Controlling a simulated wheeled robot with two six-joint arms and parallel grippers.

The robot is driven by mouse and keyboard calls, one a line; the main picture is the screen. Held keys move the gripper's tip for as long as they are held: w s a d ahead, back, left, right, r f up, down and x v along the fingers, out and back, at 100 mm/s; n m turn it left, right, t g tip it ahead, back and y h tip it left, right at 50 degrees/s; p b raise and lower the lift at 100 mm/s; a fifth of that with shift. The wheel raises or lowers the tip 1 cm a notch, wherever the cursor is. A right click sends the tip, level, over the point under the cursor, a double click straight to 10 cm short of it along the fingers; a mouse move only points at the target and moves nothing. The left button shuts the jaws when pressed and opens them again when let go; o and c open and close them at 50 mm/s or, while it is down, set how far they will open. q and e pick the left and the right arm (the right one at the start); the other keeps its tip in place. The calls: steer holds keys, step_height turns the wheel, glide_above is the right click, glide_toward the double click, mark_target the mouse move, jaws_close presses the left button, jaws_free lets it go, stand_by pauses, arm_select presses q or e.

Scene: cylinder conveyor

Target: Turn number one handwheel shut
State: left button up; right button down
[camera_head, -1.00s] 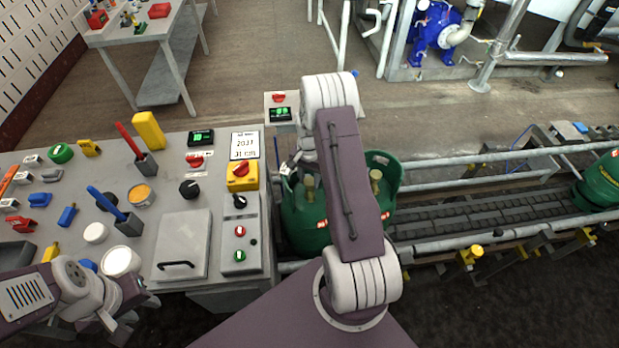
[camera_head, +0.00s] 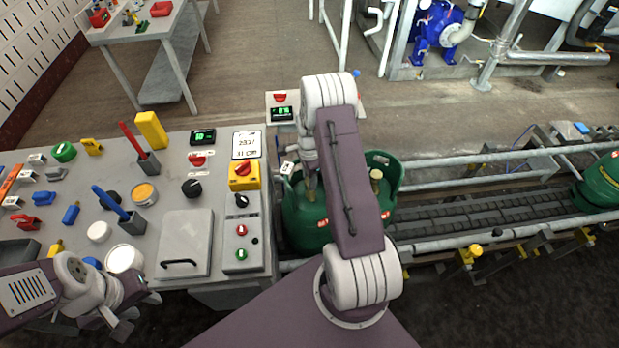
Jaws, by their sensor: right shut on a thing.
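A green gas cylinder (camera_head: 301,222) stands at the left end of the conveyor, its brass valve partly covered by my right arm. My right gripper (camera_head: 309,178) points down at the top of this cylinder and is shut at the valve's handwheel. The handwheel and fingertips are mostly hidden, so I cannot tell how far it is turned. A second green cylinder (camera_head: 388,172) stands just right, its brass valve visible and partly behind my arm. My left gripper (camera_head: 133,316) is empty, with its fingers apart, at the bench's front edge.
A grey bench (camera_head: 158,225) at left holds switches, tools, tins and a hatch. A small digital display (camera_head: 282,113) stands behind the cylinders.

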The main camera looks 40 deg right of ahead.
steer(key=shift+w+d, duration=0.1)
stand_by(0.5)
steer(key=c, duration=0.9)
jaws_free()
step_height(320, 180, up, 9)
steer(key=shift+r, duration=0.1)
